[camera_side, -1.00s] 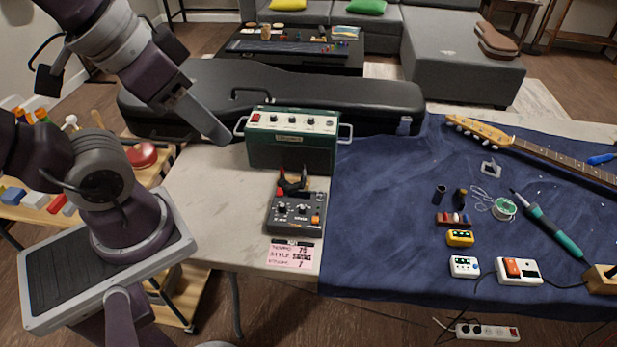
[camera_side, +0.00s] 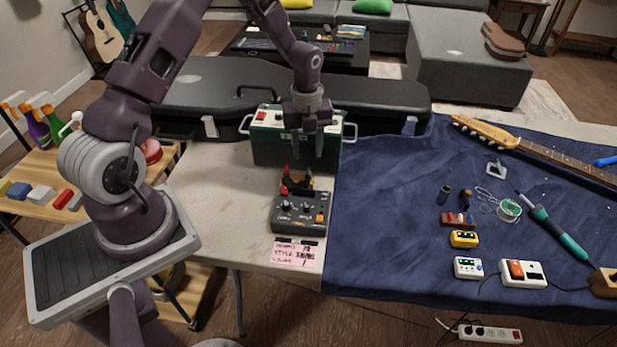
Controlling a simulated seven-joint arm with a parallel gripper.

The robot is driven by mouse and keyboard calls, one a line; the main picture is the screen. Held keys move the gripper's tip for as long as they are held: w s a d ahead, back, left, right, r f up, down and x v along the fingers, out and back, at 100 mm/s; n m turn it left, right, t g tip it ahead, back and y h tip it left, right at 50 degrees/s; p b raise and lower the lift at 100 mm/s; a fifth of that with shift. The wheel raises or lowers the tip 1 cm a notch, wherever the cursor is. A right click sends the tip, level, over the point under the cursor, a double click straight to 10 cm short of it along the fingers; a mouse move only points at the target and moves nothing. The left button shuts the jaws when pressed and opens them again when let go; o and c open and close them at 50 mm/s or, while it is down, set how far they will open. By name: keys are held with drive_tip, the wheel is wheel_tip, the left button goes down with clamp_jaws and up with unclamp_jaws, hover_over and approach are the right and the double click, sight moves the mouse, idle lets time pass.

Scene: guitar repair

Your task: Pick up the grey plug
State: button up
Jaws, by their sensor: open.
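I cannot make out a thing that is clearly the grey plug. A small grey bracket-like piece (camera_side: 496,168) lies on the blue cloth at the right. Two small dark cylinders, one (camera_side: 445,193) left of the other (camera_side: 466,199), stand on the cloth. Dark plugs sit in the white power strip (camera_side: 504,335) on the floor. My gripper (camera_side: 306,158) is open and points down in front of the green amplifier (camera_side: 268,150). It is above and behind the dark grey control box (camera_side: 290,222). Nothing shows between its fingers.
Red and black pieces (camera_side: 296,182) stand behind the control box. Pedals (camera_side: 464,239), a solder spool (camera_side: 508,210), a soldering iron (camera_side: 560,232) and a guitar neck (camera_side: 545,154) lie on the blue cloth (camera_side: 385,215). The cloth's left part is clear. A guitar case (camera_side: 210,92) lies behind.

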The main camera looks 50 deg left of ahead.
sight(309, 171)
drive_tip(key=f, duration=0.8)
drive_tip(key=shift+d, duration=0.25)
drive_tip(key=shift+r, duration=0.1)
clamp_jaws()
